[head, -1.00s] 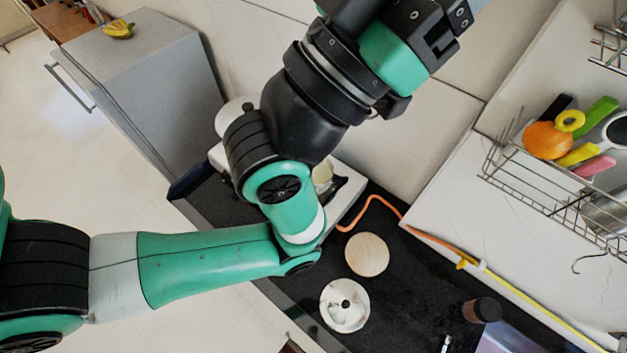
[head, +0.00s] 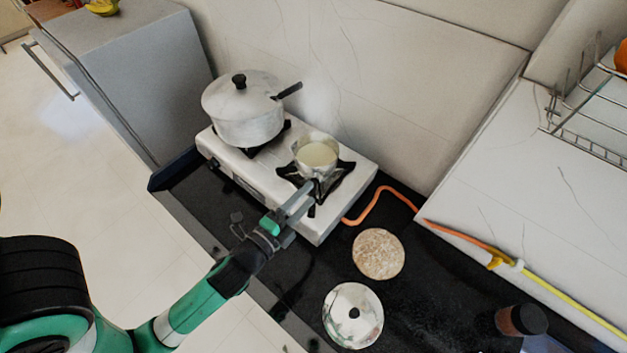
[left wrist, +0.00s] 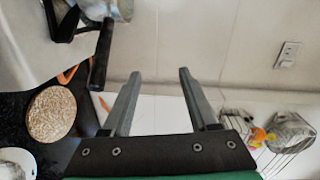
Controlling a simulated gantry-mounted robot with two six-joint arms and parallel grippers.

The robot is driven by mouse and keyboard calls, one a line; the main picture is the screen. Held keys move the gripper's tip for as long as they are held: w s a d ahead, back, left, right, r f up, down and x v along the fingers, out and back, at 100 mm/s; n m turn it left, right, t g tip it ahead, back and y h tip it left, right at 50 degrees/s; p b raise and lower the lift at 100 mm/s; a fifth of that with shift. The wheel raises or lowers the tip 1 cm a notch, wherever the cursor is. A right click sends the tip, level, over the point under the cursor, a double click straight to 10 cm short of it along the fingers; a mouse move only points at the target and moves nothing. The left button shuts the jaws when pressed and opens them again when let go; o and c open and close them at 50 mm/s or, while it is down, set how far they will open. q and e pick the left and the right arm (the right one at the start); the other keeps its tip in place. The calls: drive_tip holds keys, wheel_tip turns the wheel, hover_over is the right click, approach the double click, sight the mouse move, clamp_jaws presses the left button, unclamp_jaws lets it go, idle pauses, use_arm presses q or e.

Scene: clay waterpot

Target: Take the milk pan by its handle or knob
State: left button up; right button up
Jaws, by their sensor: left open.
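The milk pan (head: 317,152) is a small metal pan with pale liquid inside, on the right burner of the stove. Its black handle (head: 311,207) points toward the front edge. In the left wrist view the handle (left wrist: 102,54) hangs down from the pan at the upper left. My left gripper (head: 301,199) is open and empty beside the handle. In the left wrist view the handle lies left of both fingers of the gripper (left wrist: 159,74), not between them. In the head view the fingers overlap the handle area, so contact is hard to judge. My right gripper is out of view.
A larger lidded pot (head: 243,118) stands on the left burner of the white stove (head: 342,218). An orange hose (head: 372,208) runs right from it. A round cork-like mat (head: 378,254) and a metal lid (head: 353,315) lie on the black counter. A dark jar (head: 522,319) stands at right.

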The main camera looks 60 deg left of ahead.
sight(315, 177)
use_arm(q)
drive_tip(key=s+f+m+g, duration=0.1)
drive_tip(key=s+f+m, duration=0.1)
drive_tip(key=s+f, duration=0.35)
drive_tip(key=d+f+x, duration=0.1)
drive_tip(key=x, duration=1.1)
drive_tip(key=shift+w+d+f+h+p, duration=0.2)
drive_tip(key=shift+w+f+h+p, duration=0.1)
drive_tip(key=shift+w+f+p, duration=0.15)
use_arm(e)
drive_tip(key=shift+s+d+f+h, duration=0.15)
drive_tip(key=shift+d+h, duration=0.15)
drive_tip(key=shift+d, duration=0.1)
use_arm(q)
drive_tip(key=shift+c, duration=0.3)
clamp_jaws()
drive_tip(key=shift+r, duration=0.15)
